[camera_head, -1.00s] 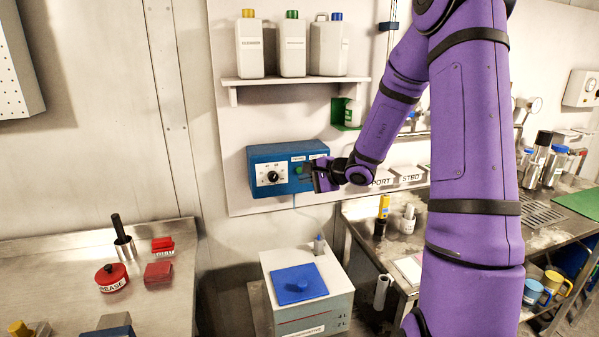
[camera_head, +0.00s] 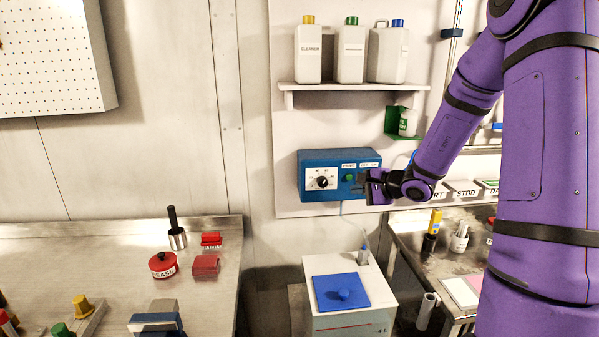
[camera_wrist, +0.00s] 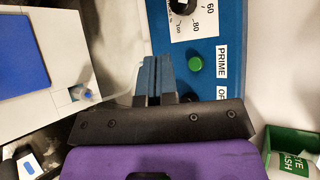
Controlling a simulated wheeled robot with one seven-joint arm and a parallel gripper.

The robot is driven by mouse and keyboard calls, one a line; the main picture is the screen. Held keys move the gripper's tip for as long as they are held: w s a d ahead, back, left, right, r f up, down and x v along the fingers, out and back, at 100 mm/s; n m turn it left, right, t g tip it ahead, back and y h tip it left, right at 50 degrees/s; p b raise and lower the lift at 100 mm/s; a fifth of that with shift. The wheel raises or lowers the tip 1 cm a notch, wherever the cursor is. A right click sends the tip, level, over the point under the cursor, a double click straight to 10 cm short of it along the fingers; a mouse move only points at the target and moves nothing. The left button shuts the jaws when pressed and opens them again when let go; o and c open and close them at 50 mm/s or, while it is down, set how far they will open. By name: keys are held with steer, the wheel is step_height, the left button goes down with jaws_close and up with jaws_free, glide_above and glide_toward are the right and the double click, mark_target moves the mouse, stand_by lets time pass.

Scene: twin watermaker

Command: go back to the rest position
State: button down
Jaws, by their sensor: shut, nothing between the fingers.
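My gripper (camera_head: 364,183) is at the right end of the blue control box (camera_head: 312,190) on the wall panel. In the wrist view its two blue-grey fingers (camera_wrist: 158,78) are together with nothing between them, beside the box face. The box carries a dial (camera_head: 322,183) and a green button (camera_head: 349,178). In the wrist view the green button (camera_wrist: 195,64) is clear of the fingers, next to a PRIME label (camera_wrist: 222,60). A second label is partly hidden by my gripper. I cannot tell whether the fingers touch the box.
A shelf (camera_head: 350,87) with three bottles is above the box. A white tank (camera_head: 318,319) with a blue lid (camera_head: 341,291) stands below. A green holder (camera_head: 391,122) is on the panel. Steel benches flank the tank; the left one (camera_head: 100,258) holds a red grease tin (camera_head: 163,265).

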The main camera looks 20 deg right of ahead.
steer(key=s+a+r+n+g+y, duration=0.1)
steer(key=s+a+r+n+g, duration=0.2)
steer(key=s+a+r+n, duration=0.35)
steer(key=s+a+r+n+g+y, duration=0.1)
steer(key=s+a+r+n+g, duration=0.3)
steer(key=s+a, duration=0.45)
steer(key=s+r+n+h, duration=0.3)
steer(key=s, duration=0.5)
steer(key=s+r+n+h, duration=0.3)
steer(key=s+h, duration=0.1)
steer(key=s, duration=0.5)
steer(key=shift+s+d+r, duration=0.15)
steer(key=shift+d+r, duration=0.05)
steer(key=shift+r, duration=0.05)
steer(key=shift+n, duration=0.25)
